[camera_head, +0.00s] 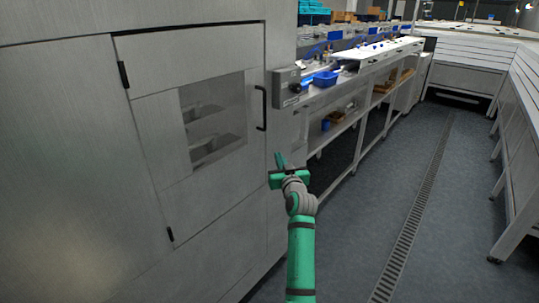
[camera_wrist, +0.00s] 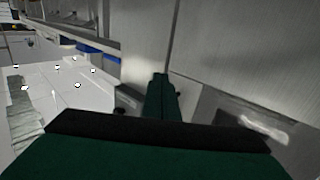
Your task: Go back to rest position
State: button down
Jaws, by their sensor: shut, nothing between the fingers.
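My gripper (camera_head: 281,160) is at the end of my green and grey arm, near the middle of the head view. Its green fingers are together and empty. It is in front of the right edge of a large steel cabinet, below the dark door handle and apart from it as far as I can tell. In the wrist view the closed fingers (camera_wrist: 160,95) point away from the dark green gripper body, with steel panels beyond them.
The steel cabinet door (camera_head: 150,120) is shut, with a window and a handle (camera_head: 262,108). A control box (camera_head: 286,88) is beside it. A long workbench with a blue tray (camera_head: 325,78) runs back behind. The floor (camera_head: 375,215) with a drain grate (camera_head: 420,215) is clear at right.

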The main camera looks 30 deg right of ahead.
jog(key=shift+s+d, duration=0.5)
jog(key=shift+s, duration=0.35)
jog(key=shift+s+d, duration=0.5)
jog(key=shift+s, duration=0.3)
jog(key=s+a+f, duration=0.3)
jog(key=a+f, duration=0.5)
jog(key=f, duration=0.1)
jog(key=s+a+f, duration=0.3)
jog(key=a+f, duration=0.4)
jog(key=f, duration=0.3)
jog(key=s+a+f+g+y, duration=0.1)
jog(key=s+a+f, duration=1.1)
jog(key=s+a, duration=0.45)
jog(key=s+a+f+y, duration=0.1)
jog(key=s+a, duration=0.4)
jog(key=s, duration=0.3)
jog(key=s+a, duration=0.5)
jog(key=s, duration=0.3)
jog(key=s+a+r+n+y, duration=0.1)
jog(key=s+r, duration=0.3)
jog(key=s, duration=0.5)
jog(key=s+a+r+n+y, duration=0.2)
jog(key=s+a+r, duration=0.2)
jog(key=s, duration=0.4)
jog(key=shift+s+a+r+g, duration=0.25)
jog(key=shift+s+r+g, duration=0.15)
jog(key=shift+r, duration=0.2)
